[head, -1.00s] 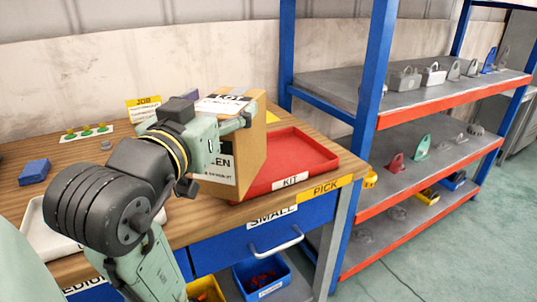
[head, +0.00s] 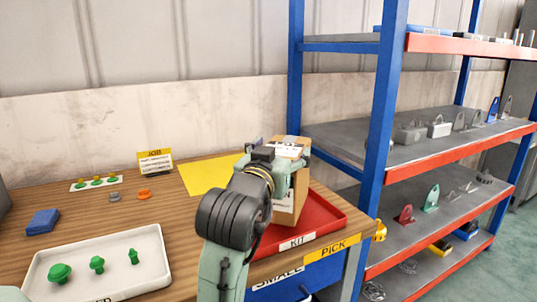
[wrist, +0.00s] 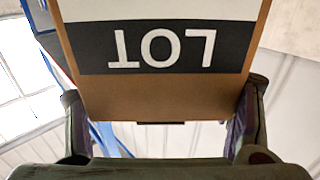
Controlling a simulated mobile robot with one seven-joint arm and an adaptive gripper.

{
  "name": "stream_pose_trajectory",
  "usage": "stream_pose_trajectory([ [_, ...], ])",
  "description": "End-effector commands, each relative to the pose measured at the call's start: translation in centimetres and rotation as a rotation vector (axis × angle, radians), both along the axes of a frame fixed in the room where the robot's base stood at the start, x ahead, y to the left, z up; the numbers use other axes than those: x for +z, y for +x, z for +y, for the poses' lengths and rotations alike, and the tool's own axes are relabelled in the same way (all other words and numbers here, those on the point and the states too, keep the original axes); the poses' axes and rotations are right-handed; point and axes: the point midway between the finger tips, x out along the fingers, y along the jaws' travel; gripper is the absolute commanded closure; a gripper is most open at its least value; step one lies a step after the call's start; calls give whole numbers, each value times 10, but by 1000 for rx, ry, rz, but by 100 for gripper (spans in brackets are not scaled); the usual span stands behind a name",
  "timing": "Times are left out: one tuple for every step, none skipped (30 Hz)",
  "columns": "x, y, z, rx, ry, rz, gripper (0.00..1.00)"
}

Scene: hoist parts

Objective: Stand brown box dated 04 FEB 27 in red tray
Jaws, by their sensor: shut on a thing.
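A brown box (head: 288,206) with white labels is upright in my gripper (head: 281,154), over the red tray marked KIT (head: 333,221). I cannot tell whether its base touches the tray floor, because my arm hides its lower left part. In the wrist view the box (wrist: 165,98) fills the space between the two fingers, with an upside-down LOT label. No date can be read on the box.
A white tray (head: 150,287) with green parts lies at the left. A yellow sheet (head: 207,176) lies behind my arm, and a JOB card (head: 155,162) stands at the back. A blue shelf post (head: 382,130) rises right of the bench.

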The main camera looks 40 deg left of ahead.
Motion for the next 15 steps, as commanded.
stream_pose_trajectory([
  [3, 1, -1, 0, 5, -7, 87],
  [3, 2, -1, -1, 5, -7, 87],
  [3, 4, -1, -1, 5, -7, 87],
  [3, 6, -1, -1, 5, -6, 87],
  [2, 9, 0, 0, 3, -5, 87],
  [2, 13, 0, -1, 3, -5, 87],
  [2, 17, 0, -2, 5, -6, 87],
  [-4, 16, 0, 0, 3, -4, 87],
  [-9, 15, 1, 2, 3, -4, 87],
  [-12, 14, 1, 2, 2, -5, 87],
  [-15, 14, 1, 2, 2, -6, 87],
  [-19, 14, 0, 1, 3, -6, 87],
  [-23, 15, 0, 1, 2, -5, 87],
  [-25, 15, 0, 1, 3, -5, 87],
  [-28, 14, 1, 2, 2, -6, 87],
])
